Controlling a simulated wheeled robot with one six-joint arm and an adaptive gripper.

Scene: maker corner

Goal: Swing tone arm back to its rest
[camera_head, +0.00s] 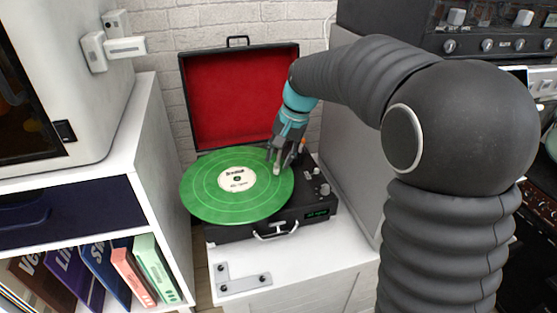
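The record player (318,207) is a black suitcase type with its red-lined lid (235,95) open, on a white cabinet. A green record (212,203) with a white label lies on its platter. My gripper (277,167) is over the right edge of the record, pointing down. A small pale piece shows at its fingertips, perhaps the tone arm's head, but I cannot tell whether it is held. The rest of the tone arm and its rest are hidden behind my gripper or too small to make out. Knobs (322,188) sit on the deck's right side.
A white shelf (155,130) with several record sleeves (110,275) stands at the left. A grey speaker-like box (350,150) stands close on the right, and black amplifier gear (480,45) is at upper right. A grey L-shaped bracket (243,284) lies on the cabinet (335,255) in front.

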